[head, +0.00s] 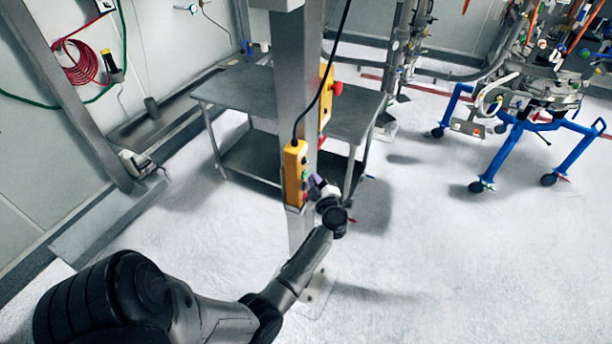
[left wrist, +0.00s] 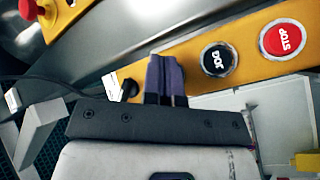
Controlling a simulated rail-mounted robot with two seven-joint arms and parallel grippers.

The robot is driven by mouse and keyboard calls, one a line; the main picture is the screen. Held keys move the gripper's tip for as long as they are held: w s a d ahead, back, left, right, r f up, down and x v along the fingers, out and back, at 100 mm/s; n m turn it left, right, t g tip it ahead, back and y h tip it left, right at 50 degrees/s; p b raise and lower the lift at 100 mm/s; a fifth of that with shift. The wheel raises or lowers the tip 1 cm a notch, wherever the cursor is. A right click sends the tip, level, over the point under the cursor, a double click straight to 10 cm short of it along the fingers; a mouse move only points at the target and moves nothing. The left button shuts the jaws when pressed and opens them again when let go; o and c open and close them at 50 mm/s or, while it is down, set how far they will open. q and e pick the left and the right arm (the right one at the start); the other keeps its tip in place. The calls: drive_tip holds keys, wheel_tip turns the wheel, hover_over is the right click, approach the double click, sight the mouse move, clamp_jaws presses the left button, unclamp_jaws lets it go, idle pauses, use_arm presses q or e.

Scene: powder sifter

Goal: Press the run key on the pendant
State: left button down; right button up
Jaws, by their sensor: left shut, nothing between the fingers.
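The yellow pendant (head: 291,178) hangs upright on the steel column, with small buttons on its right face. My left gripper (head: 318,184) is right beside that face, in front of its lower half. In the left wrist view the pendant (left wrist: 195,52) runs slantwise, with a black JOG key (left wrist: 218,60) and a red STOP key (left wrist: 283,39). The purple fingers of my left gripper (left wrist: 165,60) are shut and empty, overlapping the pendant left of the JOG key. No run key can be read; the fingers cover part of the face. I cannot tell whether they touch it.
The steel column (head: 297,60) carries a second yellow box (head: 326,105) with a red knob (head: 337,88), above the pendant. A black cable (head: 322,85) runs up from the pendant. A steel table (head: 240,95) stands behind. A blue wheeled frame (head: 515,130) is at right; floor between is clear.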

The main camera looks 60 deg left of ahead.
use_arm(q)
drive_tip(key=shift+w+d, duration=0.25)
drive_tip(key=shift+d, duration=0.05)
drive_tip(key=shift+w+d, duration=0.1)
drive_tip(key=w+d, duration=0.1)
drive_tip(key=d, duration=0.1)
drive_tip(key=w+d, duration=0.1)
drive_tip(key=w, duration=0.1)
drive_tip(key=shift+d, duration=0.35)
idle(1.1)
